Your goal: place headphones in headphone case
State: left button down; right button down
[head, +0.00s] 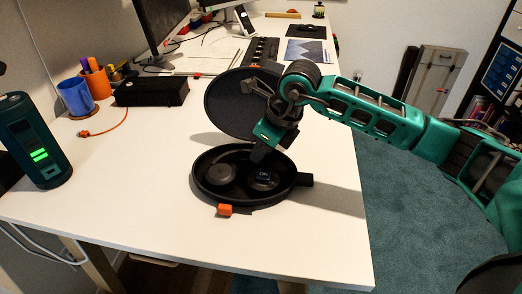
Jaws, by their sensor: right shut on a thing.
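The headphone case (197,186) is a round black case lying open near the table's front edge, with its round lid (228,105) standing up at the back. The black headphones (222,176) are down in the case base. Two dark ear cups show, and the right one carries a small "ON" label. My right gripper (260,153) reaches in from the right, pointing down over the case in front of the lid. It is shut on the headphones; its fingertips are dark and the exact grip is hard to see. My left gripper is out of view.
An orange tab (224,210) is at the case's front. A dark cylinder with green lights (36,140) stands at the left. A black box (151,92), blue cup (75,96) and keyboard (262,51) are farther back. The table's right front is clear.

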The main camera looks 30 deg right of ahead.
jog(key=c, duration=1.7)
grip_release()
jog(key=shift+f, duration=0.15)
jog(key=o, duration=0.5)
jog(key=shift+r, duration=0.35)
jog(key=p+v, duration=0.2)
jog(key=v, duration=0.9)
jog(key=shift+s+r, duration=0.1)
jog(key=shift+r, duration=0.3)
jog(key=shift+r, duration=0.1)
